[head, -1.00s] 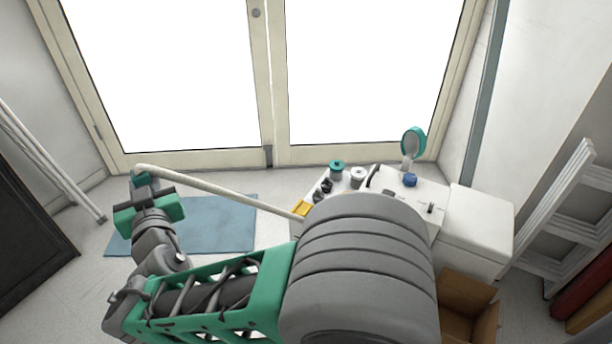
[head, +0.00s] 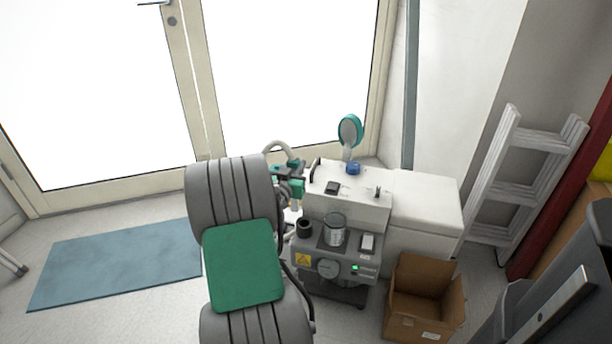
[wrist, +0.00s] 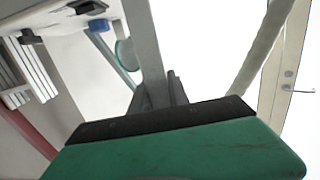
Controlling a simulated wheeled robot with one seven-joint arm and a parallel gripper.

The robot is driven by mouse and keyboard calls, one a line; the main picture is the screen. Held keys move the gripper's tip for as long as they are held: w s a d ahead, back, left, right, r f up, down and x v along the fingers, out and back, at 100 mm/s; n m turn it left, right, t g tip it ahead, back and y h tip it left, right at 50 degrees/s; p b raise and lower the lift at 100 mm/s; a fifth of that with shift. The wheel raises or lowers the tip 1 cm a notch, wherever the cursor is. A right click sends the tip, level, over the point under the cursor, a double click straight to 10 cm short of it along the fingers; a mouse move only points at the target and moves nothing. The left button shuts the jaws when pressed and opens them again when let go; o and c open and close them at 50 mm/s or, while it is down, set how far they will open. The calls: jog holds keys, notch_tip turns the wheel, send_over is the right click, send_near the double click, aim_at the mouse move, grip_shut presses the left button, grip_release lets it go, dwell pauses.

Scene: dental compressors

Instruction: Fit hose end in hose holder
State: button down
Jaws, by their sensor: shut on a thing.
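My gripper (head: 288,172) is shut on the pale hose (head: 276,147), close behind the left side of the white-topped compressor unit (head: 350,190). The hose arches up above the gripper. In the wrist view, my gripper (wrist: 160,92) fills the bottom, and a pale tube, apparently the hose (wrist: 264,50), runs up at the right. The held hose end is not clearly visible. I cannot make out the hose holder; my arm covers part of the unit's left side.
A teal round mirror (head: 350,131) stands above a blue knob (head: 353,167) on the unit. A glass jar (head: 334,230) is in front. An open cardboard box (head: 424,296) and a white ladder (head: 525,180) are at right. A blue mat (head: 115,262) lies on clear floor at left.

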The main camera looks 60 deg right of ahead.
notch_tip(320, 180, down, 5)
jog(key=s+d+b, duration=0.1)
jog(key=s+b, duration=0.1)
jog(key=shift+s+d+f+m+g, duration=0.2)
jog(key=shift+s+d+m+g, duration=0.1)
jog(key=shift+d, duration=0.1)
jog(key=shift+b, duration=0.35)
jog(key=shift+a+f+b, duration=0.15)
jog(key=shift+f+b, duration=0.05)
jog(key=shift+b, duration=0.2)
jog(key=shift+f+b, duration=1.7)
jog(key=shift+b, duration=0.2)
